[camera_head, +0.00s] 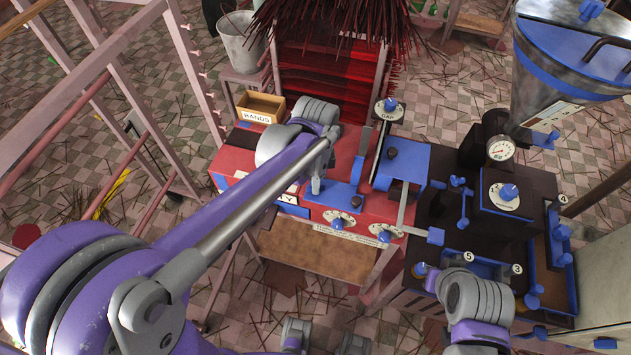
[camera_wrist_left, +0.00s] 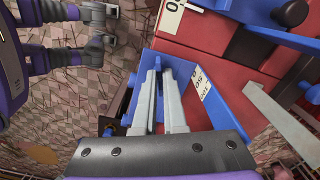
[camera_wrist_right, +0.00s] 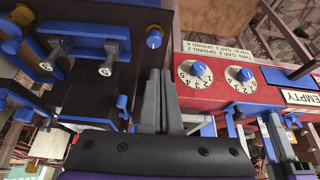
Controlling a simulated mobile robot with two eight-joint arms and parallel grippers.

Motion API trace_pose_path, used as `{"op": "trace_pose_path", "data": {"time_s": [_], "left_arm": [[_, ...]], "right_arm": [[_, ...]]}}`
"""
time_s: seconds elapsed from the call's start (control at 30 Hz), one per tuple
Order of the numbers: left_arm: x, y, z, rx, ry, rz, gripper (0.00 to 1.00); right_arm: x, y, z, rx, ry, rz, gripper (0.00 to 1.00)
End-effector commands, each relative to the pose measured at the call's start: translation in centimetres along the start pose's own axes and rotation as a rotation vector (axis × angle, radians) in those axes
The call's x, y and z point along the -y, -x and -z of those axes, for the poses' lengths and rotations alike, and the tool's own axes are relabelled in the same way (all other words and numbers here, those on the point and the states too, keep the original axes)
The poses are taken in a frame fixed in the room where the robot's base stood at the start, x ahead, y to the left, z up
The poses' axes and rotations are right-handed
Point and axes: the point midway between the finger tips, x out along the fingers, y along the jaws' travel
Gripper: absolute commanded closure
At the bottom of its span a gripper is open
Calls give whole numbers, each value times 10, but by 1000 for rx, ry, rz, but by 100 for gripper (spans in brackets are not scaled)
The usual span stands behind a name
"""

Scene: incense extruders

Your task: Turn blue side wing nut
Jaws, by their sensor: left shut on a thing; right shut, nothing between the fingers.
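My left gripper (camera_head: 316,186) reaches down onto the red machine (camera_head: 338,150), beside its blue bracket (camera_head: 341,197). In the left wrist view the two grey fingers (camera_wrist_left: 158,75) are nearly together, with a narrow gap, amid blue parts. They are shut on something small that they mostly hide. It is likely the blue side wing nut, but I cannot make out its shape. My right gripper (camera_wrist_right: 159,76) is shut and empty. Its tips are just below a blue knob (camera_wrist_right: 153,38) in the right wrist view, apart from it as far as I can tell.
Two dials with blue pointers (camera_head: 337,224) sit on the red machine's front. A dark machine (camera_head: 438,205) with a gauge (camera_head: 500,149) and numbered blue knobs stands to the right. An open wooden box (camera_head: 261,106) labelled BANDS stands behind. Pink frame bars cross the left side.

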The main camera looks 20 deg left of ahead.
Motion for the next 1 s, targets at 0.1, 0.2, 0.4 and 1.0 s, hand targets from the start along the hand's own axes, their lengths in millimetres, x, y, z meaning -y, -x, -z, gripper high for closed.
{"op": "trace_pose_path", "data": {"time_s": [0.1, 0.2, 0.4, 1.0], "left_arm": [[0, 0, 0, 0, -1, 0, 82], [0, 0, 0, 0, -1, 0, 64], [0, 0, 0, 0, -2, 0, 61], [0, 81, 0, 0, -2, 0, 61]], "right_arm": [[0, 0, 0, 0, 0, 0, 100], [0, 0, 0, 0, 0, 0, 100], [0, 0, 0, 0, 0, 0, 100], [0, 7, 6, -4, 0, 0, 100]]}}
